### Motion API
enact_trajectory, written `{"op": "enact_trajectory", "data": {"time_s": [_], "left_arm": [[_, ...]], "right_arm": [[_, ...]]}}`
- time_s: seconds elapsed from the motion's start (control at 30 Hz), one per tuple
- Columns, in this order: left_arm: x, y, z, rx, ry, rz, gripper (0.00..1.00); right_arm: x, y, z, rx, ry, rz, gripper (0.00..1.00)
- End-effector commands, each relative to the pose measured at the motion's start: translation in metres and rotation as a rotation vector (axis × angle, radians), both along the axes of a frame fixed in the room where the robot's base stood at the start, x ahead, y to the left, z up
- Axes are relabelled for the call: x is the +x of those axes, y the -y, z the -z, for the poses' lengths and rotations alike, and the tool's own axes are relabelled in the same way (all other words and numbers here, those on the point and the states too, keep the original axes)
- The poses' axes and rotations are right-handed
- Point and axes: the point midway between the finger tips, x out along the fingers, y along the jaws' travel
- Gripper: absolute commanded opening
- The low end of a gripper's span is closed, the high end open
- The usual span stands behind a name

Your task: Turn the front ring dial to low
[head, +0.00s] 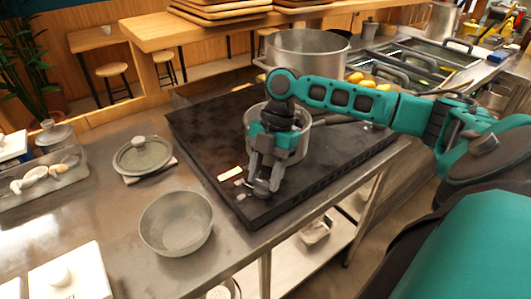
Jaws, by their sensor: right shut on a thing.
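The black stove top (210,130) lies on the steel counter, with its control strip along the front edge. My right gripper (262,182) points down at the front corner of this strip. Its fingers are shut on a small round dark knob, which I take to be the front ring dial (262,188). The fingers hide much of the dial, and its setting cannot be read. A grey pot (250,119) stands on the stove just behind the gripper, partly hidden by my right arm. My left gripper is not in view.
A metal bowl (176,223) stands on the counter left of the stove's front corner. A lidded dish (143,155) is farther back. A large pot (306,48) stands at the back of the stove. Food trays (425,57) are at the back right. The counter around the bowl is clear.

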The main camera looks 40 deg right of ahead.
Motion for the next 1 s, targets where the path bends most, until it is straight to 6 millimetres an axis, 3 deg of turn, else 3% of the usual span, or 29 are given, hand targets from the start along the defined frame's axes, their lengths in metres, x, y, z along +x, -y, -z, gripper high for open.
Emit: {"op": "enact_trajectory", "data": {"time_s": [0.2,0.23,0.47,0.77,1.0], "left_arm": [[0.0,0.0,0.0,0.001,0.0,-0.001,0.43],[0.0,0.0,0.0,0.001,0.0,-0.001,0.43],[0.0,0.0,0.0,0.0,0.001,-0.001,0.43],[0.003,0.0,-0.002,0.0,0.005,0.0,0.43],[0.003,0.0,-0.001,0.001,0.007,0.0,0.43]], "right_arm": [[0.0,0.0,0.0,-0.002,0.001,0.001,0.14],[0.0,0.0,0.0,-0.002,0.001,0.001,0.47],[0.0,0.0,0.0,-0.001,0.001,0.001,0.69],[0.001,0.001,-0.002,-0.001,0.001,0.003,0.7],[0.005,0.014,-0.035,-0.001,0.005,0.004,0.7]]}}
